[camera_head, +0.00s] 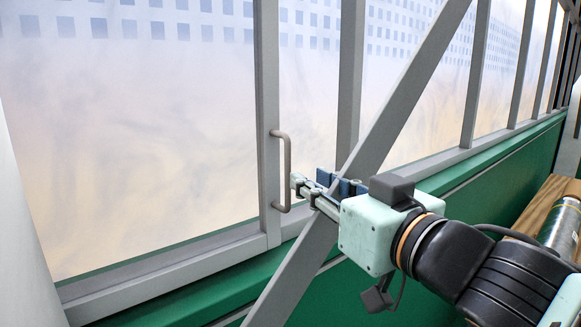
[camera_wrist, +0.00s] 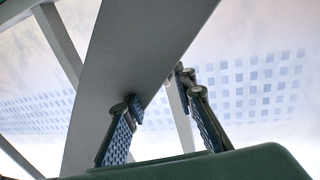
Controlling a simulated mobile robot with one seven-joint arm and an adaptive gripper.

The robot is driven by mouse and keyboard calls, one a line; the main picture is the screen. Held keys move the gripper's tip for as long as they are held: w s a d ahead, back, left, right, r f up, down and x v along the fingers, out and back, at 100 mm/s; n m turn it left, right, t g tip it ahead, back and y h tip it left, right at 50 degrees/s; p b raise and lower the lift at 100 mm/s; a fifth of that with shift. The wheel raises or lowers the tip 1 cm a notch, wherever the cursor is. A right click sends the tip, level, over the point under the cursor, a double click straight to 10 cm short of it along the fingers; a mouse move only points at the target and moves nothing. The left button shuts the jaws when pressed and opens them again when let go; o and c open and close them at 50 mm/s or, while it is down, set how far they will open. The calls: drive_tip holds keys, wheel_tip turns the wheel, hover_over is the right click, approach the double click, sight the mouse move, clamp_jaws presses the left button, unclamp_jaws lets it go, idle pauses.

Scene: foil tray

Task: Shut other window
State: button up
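A large window pane (camera_head: 140,140) fills the left of the head view, with a grey frame post (camera_head: 268,110) on its right edge. A grey vertical bar handle (camera_head: 286,170) is fixed to that post. My gripper (camera_head: 325,184) is just right of the handle and apart from it, beside a grey diagonal bar (camera_head: 390,105). In the wrist view my two blue-padded fingers (camera_wrist: 162,120) stand apart, with nothing clearly held between them. The diagonal bar (camera_wrist: 125,60) passes close by the left finger there; whether they touch I cannot tell. The handle is not clearly visible in the wrist view.
The diagonal bar crosses in front of the windows near my gripper. Several more panes (camera_head: 430,85) and posts run off to the right above a green wall (camera_head: 500,165). A wooden surface (camera_head: 545,205) with a metal cylinder (camera_head: 562,225) is at the right.

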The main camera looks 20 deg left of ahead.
sight(289, 167)
drive_tip(key=x, duration=0.9)
drive_tip(key=shift+w+a, duration=0.2)
clamp_jaws()
